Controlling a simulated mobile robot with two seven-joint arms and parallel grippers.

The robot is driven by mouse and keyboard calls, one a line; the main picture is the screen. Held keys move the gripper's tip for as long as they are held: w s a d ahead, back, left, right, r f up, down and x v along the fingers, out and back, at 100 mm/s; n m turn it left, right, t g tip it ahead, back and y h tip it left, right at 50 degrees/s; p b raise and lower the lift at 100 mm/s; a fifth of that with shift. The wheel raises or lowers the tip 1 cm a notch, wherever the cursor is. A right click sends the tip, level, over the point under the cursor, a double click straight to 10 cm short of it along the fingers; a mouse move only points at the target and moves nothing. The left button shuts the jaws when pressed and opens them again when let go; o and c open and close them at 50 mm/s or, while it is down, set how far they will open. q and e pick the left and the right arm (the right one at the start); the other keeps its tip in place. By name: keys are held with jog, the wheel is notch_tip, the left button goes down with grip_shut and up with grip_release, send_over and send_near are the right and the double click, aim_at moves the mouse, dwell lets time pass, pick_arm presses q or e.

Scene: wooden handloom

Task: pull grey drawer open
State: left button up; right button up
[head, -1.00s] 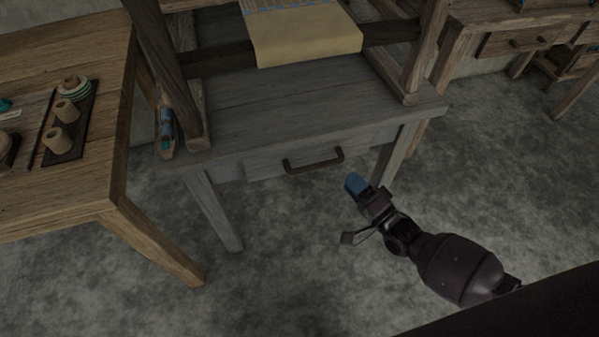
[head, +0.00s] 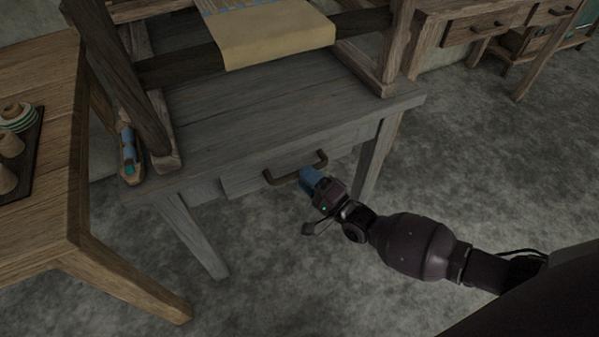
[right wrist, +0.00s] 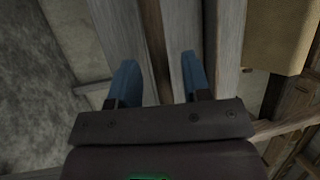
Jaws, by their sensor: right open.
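The grey drawer (head: 243,183) sits under the top of a grey wooden table, and its front looks closed. A dark brown bar handle (head: 284,180) is fixed across its front. My right gripper (head: 311,178) has its blue fingertips close in front of the handle's right half and partly covers it; contact cannot be told. In the right wrist view, the two blue fingers of my right gripper (right wrist: 159,78) are spread apart. Grey planks and a brown strip show between and beyond them; whether the strip is the handle is unclear. My left gripper is not in view.
The wooden loom frame with a tan cloth (head: 275,38) stands on the grey table (head: 220,125). A shuttle with blue thread (head: 128,150) lies at its left. A wooden table (head: 60,215) stands at left. The floor (head: 270,285) before the drawer is clear.

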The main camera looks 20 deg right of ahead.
jog(key=shift+x, duration=1.25)
grip_shut()
